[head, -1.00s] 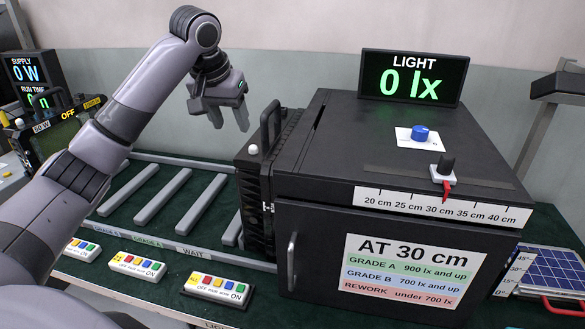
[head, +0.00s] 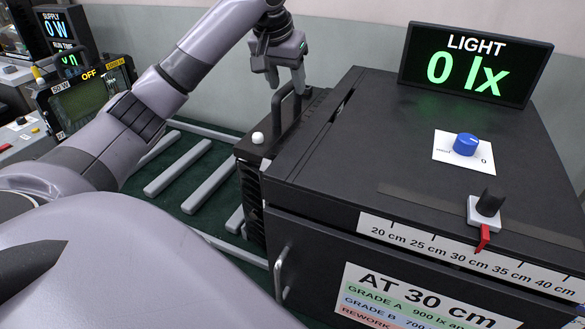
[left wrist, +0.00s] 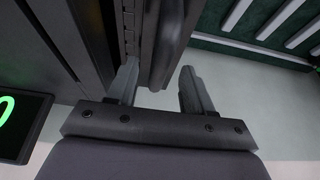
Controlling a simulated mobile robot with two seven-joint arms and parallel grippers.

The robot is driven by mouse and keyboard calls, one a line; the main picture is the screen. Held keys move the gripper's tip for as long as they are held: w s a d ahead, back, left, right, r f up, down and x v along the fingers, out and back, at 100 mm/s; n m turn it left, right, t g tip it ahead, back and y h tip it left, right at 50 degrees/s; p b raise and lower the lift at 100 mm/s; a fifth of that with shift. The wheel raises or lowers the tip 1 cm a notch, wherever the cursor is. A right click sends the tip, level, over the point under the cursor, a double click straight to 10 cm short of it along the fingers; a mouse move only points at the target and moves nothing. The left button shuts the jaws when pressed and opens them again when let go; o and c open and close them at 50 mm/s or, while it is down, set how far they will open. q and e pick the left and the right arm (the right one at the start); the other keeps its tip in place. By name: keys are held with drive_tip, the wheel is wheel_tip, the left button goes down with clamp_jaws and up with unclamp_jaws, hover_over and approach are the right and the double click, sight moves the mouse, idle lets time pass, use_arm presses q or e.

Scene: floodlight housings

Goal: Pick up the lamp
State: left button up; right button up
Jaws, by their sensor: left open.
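The lamp (head: 250,190) is a black finned housing with a looped handle (head: 276,116) and a white knob on top. It stands upright against the left side of the large black box. My left gripper (head: 286,80) is open and empty, pointing down just above the handle. In the left wrist view the dark handle (left wrist: 163,40) shows beyond and between the open fingers of the left gripper (left wrist: 159,75). I cannot tell whether the fingers touch it. My right gripper is not in view.
The black box (head: 340,140) carries a light display (head: 475,62) reading 0 lx, a blue knob (head: 466,144) and a distance slider (head: 487,205). Grey rails (head: 178,168) lie to the left. Another unit marked 50 W and OFF (head: 85,95) stands at far left.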

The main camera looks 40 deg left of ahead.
sight(289, 111)
use_arm(q)
drive_tip(key=shift+s+x, duration=0.2)
drive_tip(key=shift+x, duration=1.85)
drive_tip(key=shift+d+f, duration=0.1)
drive_tip(key=shift+f, duration=0.25)
clamp_jaws()
drive_tip(key=shift+w+r, duration=0.2)
drive_tip(key=shift+r, duration=0.1)
